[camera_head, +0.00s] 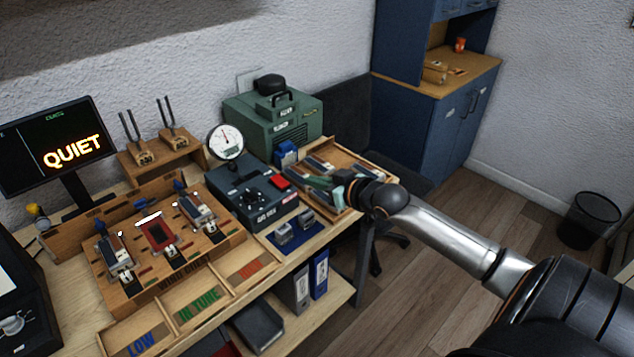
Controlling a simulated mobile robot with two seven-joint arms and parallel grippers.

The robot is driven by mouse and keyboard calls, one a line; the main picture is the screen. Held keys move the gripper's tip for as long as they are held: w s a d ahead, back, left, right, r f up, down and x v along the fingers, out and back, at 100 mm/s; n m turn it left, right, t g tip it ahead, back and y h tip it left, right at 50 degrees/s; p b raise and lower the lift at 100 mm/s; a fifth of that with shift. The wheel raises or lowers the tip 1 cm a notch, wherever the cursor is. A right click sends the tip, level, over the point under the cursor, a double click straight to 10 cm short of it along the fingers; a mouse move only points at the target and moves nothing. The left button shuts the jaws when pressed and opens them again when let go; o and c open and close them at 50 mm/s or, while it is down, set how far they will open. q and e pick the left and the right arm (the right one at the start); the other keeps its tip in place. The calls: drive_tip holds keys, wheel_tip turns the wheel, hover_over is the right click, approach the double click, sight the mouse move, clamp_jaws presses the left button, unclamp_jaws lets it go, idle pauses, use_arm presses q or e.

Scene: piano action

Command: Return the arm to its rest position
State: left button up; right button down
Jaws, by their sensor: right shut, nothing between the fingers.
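My right arm (440,231) comes in from the lower right and reaches over the right end of the bench. My right gripper (318,183) is shut and empty, low over the wooden tray (372,158) at that end. Small grey-and-blue parts (318,166) lie in the tray beside the fingers. I cannot tell whether the fingertips touch anything there. The gripper and wrist hide part of the tray. My left gripper is not in view.
A dark gauge unit (250,192) and a green machine (285,125) stand close to the gripper. A wooden work board (190,250) and a screen reading QUIET (60,150) are at left. Open floor (440,310), a bin (590,220) and a blue cabinet (440,130) are at right.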

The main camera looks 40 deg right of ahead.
drive_tip(key=shift+s, duration=0.25)
idle(0.4)
drive_tip(key=s+a+f+g, duration=0.1)
drive_tip(key=s+a+f, duration=0.3)
drive_tip(key=f, duration=0.3)
drive_tip(key=s+a+f+g, duration=0.1)
drive_tip(key=s+a+f, duration=0.3)
drive_tip(key=f, duration=0.3)
drive_tip(key=s+a+f+g, duration=0.1)
drive_tip(key=s+a+f, duration=0.3)
drive_tip(key=s+a, duration=0.3)
drive_tip(key=s+a+f+n+g+y, duration=0.1)
drive_tip(key=s+a+f, duration=0.4)
drive_tip(key=s+a, duration=0.2)
drive_tip(key=shift+s+a+f, duration=0.3)
drive_tip(key=shift+s+a, duration=0.05)
drive_tip(key=shift+s, duration=0.5)
